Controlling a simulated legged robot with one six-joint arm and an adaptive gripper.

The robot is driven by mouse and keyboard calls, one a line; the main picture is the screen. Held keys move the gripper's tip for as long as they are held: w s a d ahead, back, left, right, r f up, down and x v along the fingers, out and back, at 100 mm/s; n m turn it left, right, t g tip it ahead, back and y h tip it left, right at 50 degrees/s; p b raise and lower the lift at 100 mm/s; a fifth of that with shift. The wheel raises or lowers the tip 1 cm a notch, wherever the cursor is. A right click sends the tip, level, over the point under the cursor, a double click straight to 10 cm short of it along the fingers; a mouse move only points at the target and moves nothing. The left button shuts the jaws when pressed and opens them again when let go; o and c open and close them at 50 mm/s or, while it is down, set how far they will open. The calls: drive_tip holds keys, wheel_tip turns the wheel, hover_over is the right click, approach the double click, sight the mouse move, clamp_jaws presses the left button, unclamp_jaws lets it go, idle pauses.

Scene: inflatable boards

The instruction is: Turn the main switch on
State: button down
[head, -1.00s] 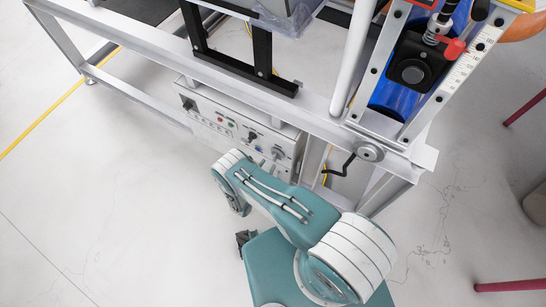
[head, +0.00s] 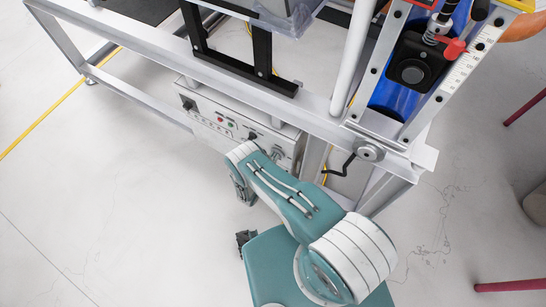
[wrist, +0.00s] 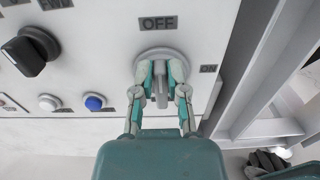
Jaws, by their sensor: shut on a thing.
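The main switch (wrist: 159,53) is a round grey knob with a raised grip on the white panel of the control box. In the wrist view, an OFF label (wrist: 158,23) is above it and an ON label (wrist: 208,69) is to its right. The knob's grip stands about upright in the picture, in line with OFF. My gripper (wrist: 161,76) has its two teal and grey fingers shut on the grip, one on each side.
Left of the switch in the wrist view are a black knob (wrist: 27,54), a white button (wrist: 48,102) and a blue button (wrist: 94,102). A metal frame leg (wrist: 245,70) stands close on the right. A metal beam (head: 180,55) crosses above the box in the head view.

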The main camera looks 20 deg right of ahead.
drive_tip(key=m, duration=0.4)
drive_tip(key=s+d+f+m, duration=0.1)
drive_tip(key=m, duration=0.8)
drive_tip(key=shift+s+d+f+m, duration=0.3)
drive_tip(key=shift+d+m, duration=0.05)
drive_tip(key=shift+m, duration=0.05)
drive_tip(key=shift+s+f+m, duration=0.1)
drive_tip(key=shift+f+m, duration=0.15)
drive_tip(key=shift+m, duration=0.75)
drive_tip(key=shift+f+m, duration=0.2)
drive_tip(key=shift+m, duration=0.8)
drive_tip(key=shift+d+f, duration=0.1)
drive_tip(key=c, duration=0.8)
unclamp_jaws()
drive_tip(key=shift+s, duration=0.1)
drive_tip(key=shift+o, duration=0.7)
